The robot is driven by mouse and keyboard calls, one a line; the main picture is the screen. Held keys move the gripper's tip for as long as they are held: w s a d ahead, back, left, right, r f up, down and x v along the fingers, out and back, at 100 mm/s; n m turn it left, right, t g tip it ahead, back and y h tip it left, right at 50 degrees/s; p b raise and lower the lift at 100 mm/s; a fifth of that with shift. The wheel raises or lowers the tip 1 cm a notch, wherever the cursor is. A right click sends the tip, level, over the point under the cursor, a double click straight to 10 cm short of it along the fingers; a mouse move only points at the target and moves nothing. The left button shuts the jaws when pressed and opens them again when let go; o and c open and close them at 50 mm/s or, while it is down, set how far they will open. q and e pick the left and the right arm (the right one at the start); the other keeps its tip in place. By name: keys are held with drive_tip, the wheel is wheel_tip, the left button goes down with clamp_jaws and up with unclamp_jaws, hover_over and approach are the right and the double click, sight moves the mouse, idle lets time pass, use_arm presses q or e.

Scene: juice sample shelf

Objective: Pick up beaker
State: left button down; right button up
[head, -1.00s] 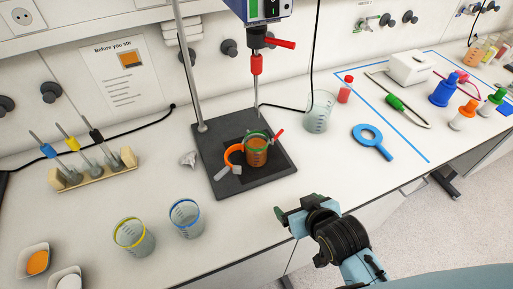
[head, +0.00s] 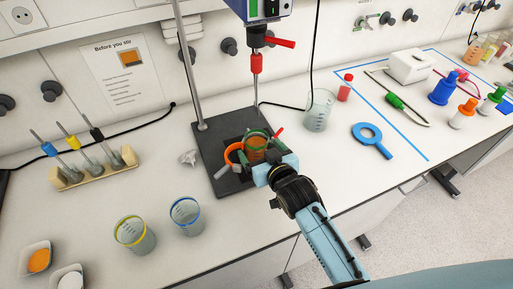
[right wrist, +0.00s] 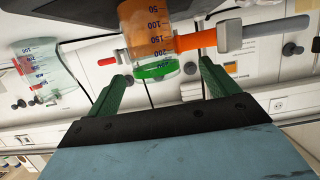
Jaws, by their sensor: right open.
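A beaker with a green rim and orange-brown liquid (head: 255,153) stands on the dark stand base in the head view, with an orange ring clamp (head: 233,155) beside it. My right gripper (head: 264,158) is open at the beaker's near side and hides part of its lower front. In the right wrist view the picture is upside down; the beaker (right wrist: 149,30) shows between the two green fingers of the gripper (right wrist: 162,83), slightly beyond their tips. I cannot tell whether the fingers touch it. My left gripper is not in view.
A stirrer stand base (head: 211,150) lies under the beaker. Yellow-rimmed (head: 134,238) and blue-rimmed (head: 187,218) beakers stand at front left. A clear beaker (head: 318,112), red-capped vial (head: 345,88) and blue ring tool (head: 371,140) are to the right. Bench space at front centre is free.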

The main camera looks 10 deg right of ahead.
sight(252, 133)
drive_tip(key=shift+d+r+x, duration=0.15)
drive_tip(key=shift+x, duration=1.2)
drive_tip(key=shift+d+r+x, duration=0.15)
drive_tip(key=shift+r+x, duration=0.05)
drive_tip(key=shift+x, duration=1.15)
drive_tip(key=shift+w, duration=0.1)
drive_tip(key=c, duration=1.2)
drive_tip(key=shift+c, duration=0.3)
drive_tip(key=shift+r, duration=0.15)
